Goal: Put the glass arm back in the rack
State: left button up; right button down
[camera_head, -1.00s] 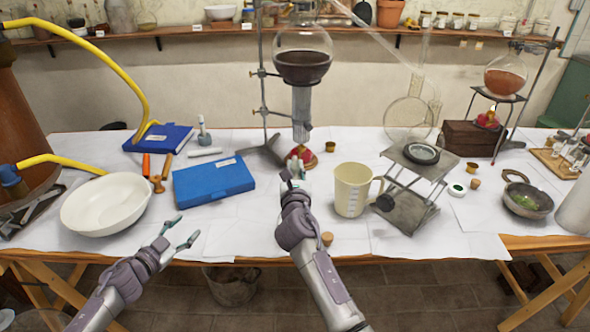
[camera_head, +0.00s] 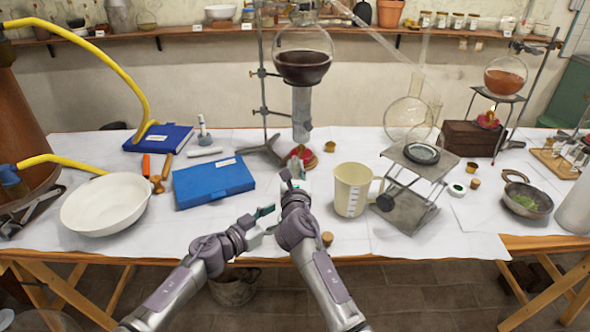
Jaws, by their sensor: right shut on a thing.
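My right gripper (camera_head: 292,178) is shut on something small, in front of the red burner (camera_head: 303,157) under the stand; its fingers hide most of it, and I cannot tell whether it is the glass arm. My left gripper (camera_head: 267,222) is open and empty, just left of the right wrist near the table's front edge. A long clear glass tube (camera_head: 377,37) slants down from the top middle toward a round clear flask (camera_head: 407,118). A low wooden rack (camera_head: 546,163) with small bottles stands at the far right of the table.
A cream measuring jug (camera_head: 351,190) and a metal lift stand (camera_head: 408,212) are right of my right gripper. A blue case (camera_head: 213,183) and a white bowl (camera_head: 104,204) lie to the left. A cork (camera_head: 327,239) sits at the front edge.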

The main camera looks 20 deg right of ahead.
pick_arm(q)
jog(key=x, duration=0.3)
jog(key=shift+w+d, duration=0.15)
jog(key=shift+d, duration=0.25)
jog(key=shift+w+d+f, duration=0.1)
jog(key=shift+w+d, duration=0.5)
jog(key=shift+w, duration=0.1)
jog(key=shift+d+f, duration=0.1)
jog(key=shift+d, duration=0.5)
jog(key=c, duration=0.7)
jog(key=shift+c, duration=1.1)
pick_arm(e)
jog(key=c, duration=1.7)
grip_release()
grip_shut()
